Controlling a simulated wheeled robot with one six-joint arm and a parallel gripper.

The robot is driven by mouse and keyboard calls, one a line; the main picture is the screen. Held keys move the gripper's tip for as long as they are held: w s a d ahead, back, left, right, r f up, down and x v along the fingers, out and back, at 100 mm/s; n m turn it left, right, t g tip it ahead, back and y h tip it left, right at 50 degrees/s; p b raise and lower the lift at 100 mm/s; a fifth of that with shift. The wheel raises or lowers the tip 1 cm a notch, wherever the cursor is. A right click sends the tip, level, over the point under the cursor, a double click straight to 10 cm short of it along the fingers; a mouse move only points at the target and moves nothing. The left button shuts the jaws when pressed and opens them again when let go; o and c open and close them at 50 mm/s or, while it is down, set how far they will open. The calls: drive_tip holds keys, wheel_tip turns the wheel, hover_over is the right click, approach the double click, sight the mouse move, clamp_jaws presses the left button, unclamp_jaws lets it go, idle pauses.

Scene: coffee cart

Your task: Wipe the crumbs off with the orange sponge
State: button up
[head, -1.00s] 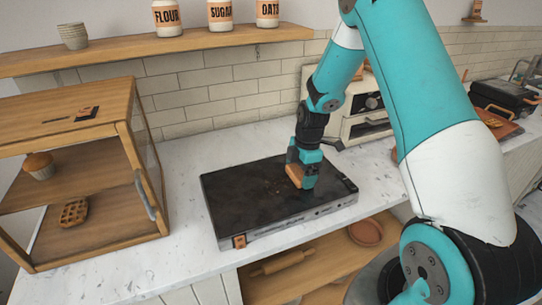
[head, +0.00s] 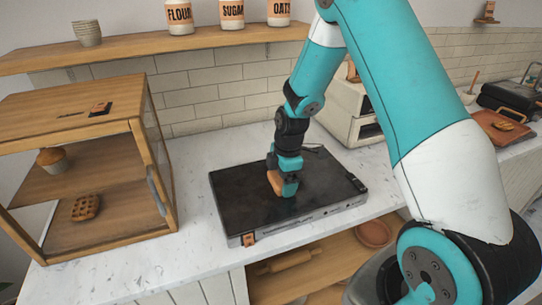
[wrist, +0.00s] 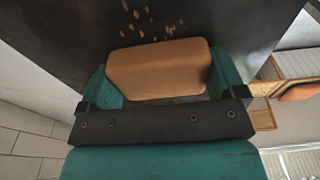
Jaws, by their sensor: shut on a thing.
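My gripper (head: 284,184) is shut on the orange sponge (head: 273,184) and holds it at the surface of the black griddle plate (head: 238,199). In the wrist view the sponge (wrist: 158,68) sits between the two teal fingers. Several small tan crumbs (wrist: 150,20) lie on the dark surface just beyond the sponge's edge. In the head view I cannot make out the crumbs now. Whether the sponge touches the plate is hard to tell.
A wooden display case (head: 88,108) with a muffin and a waffle stands to the left. A cream appliance (head: 350,108) stands behind the plate at the right. White marble counter (head: 200,160) is clear between case and plate. A shelf with jars (head: 180,15) hangs above.

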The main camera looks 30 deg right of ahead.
drive_tip(key=shift+w+a+f, duration=0.1)
drive_tip(key=shift+a, duration=0.4)
drive_tip(key=shift+w+a+r, duration=0.1)
drive_tip(key=shift+a+r, duration=0.1)
drive_tip(key=shift+a, duration=0.55)
drive_tip(key=shift+d+r+p, duration=0.1)
drive_tip(key=shift+r+p, duration=2.7)
drive_tip(key=shift+r, duration=1.25)
